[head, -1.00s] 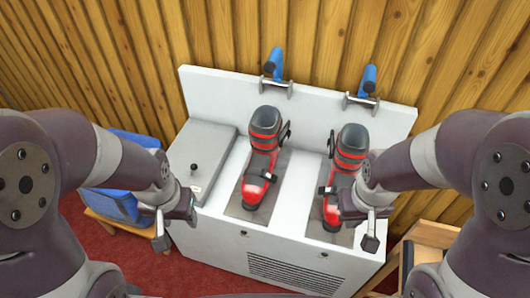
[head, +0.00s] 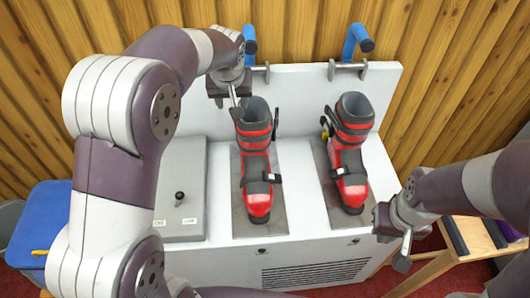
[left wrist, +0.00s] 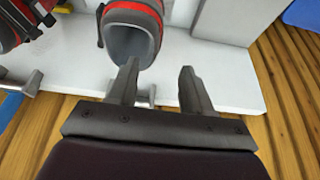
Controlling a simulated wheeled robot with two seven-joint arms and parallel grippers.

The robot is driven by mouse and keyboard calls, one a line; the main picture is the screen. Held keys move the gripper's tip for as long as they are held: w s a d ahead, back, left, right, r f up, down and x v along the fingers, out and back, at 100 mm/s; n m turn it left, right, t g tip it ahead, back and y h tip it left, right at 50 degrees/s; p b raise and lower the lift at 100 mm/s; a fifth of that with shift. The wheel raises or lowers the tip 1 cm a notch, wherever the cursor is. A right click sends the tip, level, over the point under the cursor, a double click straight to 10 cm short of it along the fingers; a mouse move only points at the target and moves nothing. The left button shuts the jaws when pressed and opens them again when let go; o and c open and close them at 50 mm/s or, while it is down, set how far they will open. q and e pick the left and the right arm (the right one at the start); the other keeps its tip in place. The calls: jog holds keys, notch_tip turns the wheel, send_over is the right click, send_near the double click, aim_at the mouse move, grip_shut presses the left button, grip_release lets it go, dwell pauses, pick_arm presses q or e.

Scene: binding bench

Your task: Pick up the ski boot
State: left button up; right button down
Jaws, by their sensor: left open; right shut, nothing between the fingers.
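Two red and black ski boots stand upright on grey plates on the white bench: the left boot (head: 257,165) and the right boot (head: 348,155). My left gripper (head: 238,98) is open, pointing down at the cuff of the left boot. In the left wrist view, that boot's open cuff (left wrist: 130,40) is just beyond the fingers (left wrist: 158,70). One fingertip overlaps the cuff edge; I cannot tell whether they touch. Nothing is between the fingers. My right gripper (head: 393,238) is shut and empty, right of the right boot and apart from it.
The white bench (head: 310,227) has a back panel with blue-handled clamps (head: 356,38) above each boot. A grey lid (head: 182,185) with a black knob lies left of the boots. A blue bin (head: 40,222) stands at the left, a wooden stand (head: 470,245) at the right.

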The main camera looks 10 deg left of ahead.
pick_arm(q)
send_over(239, 123)
jog(key=f, duration=0.4)
jog(key=shift+s+d, duration=0.1)
jog(key=shift+s, duration=0.3)
jog(key=x, duration=0.2)
jog(key=p+x, duration=0.1)
jog(key=x, duration=0.1)
jog(key=shift+a, duration=0.4)
jog(key=x, duration=0.3)
jog(key=shift+w+d+f+p, duration=0.15)
jog(key=shift+d+f+p, duration=0.15)
jog(key=shift+f+p, duration=0.1)
jog(key=shift+w+a+f, duration=0.1)
jog(key=shift+w+f, duration=0.1)
jog(key=shift+f, duration=0.05)
jog(key=shift+s, duration=0.1)
grip_shut()
pick_arm(e)
jog(key=shift+d+r, duration=0.5)
jog(key=shift+r, duration=0.3)
pick_arm(q)
jog(key=shift+r, duration=0.15)
